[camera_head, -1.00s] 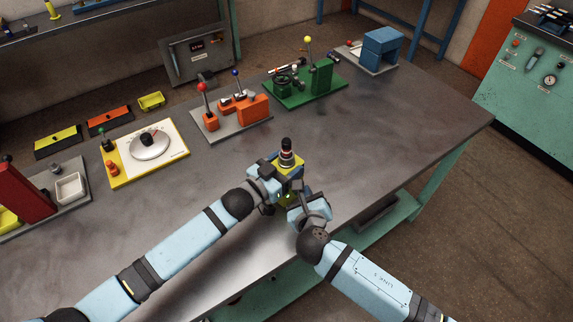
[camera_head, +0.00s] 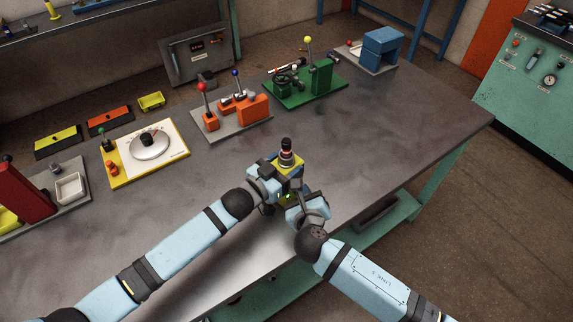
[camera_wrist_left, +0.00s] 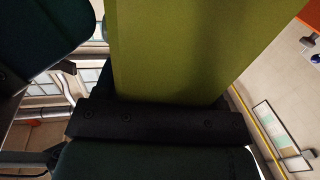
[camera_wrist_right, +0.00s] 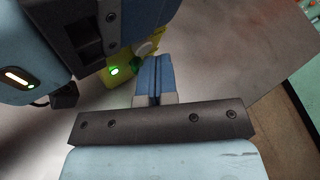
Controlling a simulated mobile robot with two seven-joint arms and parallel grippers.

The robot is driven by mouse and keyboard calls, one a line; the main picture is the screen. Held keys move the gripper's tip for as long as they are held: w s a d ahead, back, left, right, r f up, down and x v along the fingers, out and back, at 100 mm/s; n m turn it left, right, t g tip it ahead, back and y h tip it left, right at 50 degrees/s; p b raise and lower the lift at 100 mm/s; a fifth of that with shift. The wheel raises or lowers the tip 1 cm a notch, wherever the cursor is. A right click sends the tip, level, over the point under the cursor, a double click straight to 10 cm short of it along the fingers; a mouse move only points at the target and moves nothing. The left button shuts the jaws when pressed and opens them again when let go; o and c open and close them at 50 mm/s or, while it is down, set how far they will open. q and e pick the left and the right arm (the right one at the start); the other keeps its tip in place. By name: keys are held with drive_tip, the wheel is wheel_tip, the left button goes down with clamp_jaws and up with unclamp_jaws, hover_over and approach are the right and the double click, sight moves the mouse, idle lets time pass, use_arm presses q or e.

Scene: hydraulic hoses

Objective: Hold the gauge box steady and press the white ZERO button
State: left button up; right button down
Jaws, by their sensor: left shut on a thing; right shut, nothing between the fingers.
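The gauge box (camera_head: 291,161) is yellow, with a dark cylindrical fitting ringed in red and white (camera_head: 286,152) upright on top. My left gripper (camera_head: 279,176) is shut on the box near the front edge of the bench. The box's yellow-green side (camera_wrist_left: 180,45) fills the middle of the left wrist view. My right gripper (camera_wrist_right: 154,62) is shut and empty, its blue fingertips close to the box. In the right wrist view, a lit green lamp (camera_wrist_right: 114,71) shows on the box, with a pale round part (camera_wrist_right: 145,48) beside it, partly hidden; I cannot tell whether the fingertips touch it.
A yellow dial board (camera_head: 172,164), a grey lever stand (camera_head: 247,129), a green fixture (camera_head: 322,77) and a blue block stand (camera_head: 383,48) line the back of the bench. The bench top (camera_head: 400,130) right of the grippers is clear.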

drive_tip(key=shift+w+a, duration=0.15)
drive_tip(key=shift+w, duration=0.05)
use_arm(q)
drive_tip(key=shift+s+d, duration=0.1)
use_arm(e)
drive_tip(key=shift+s+d+r, duration=0.1)
drive_tip(key=shift+s+d, duration=0.2)
drive_tip(key=shift+s, duration=0.05)
idle(0.3)
drive_tip(key=shift+s+d, duration=2.15)
use_arm(q)
drive_tip(key=o, duration=1.2)
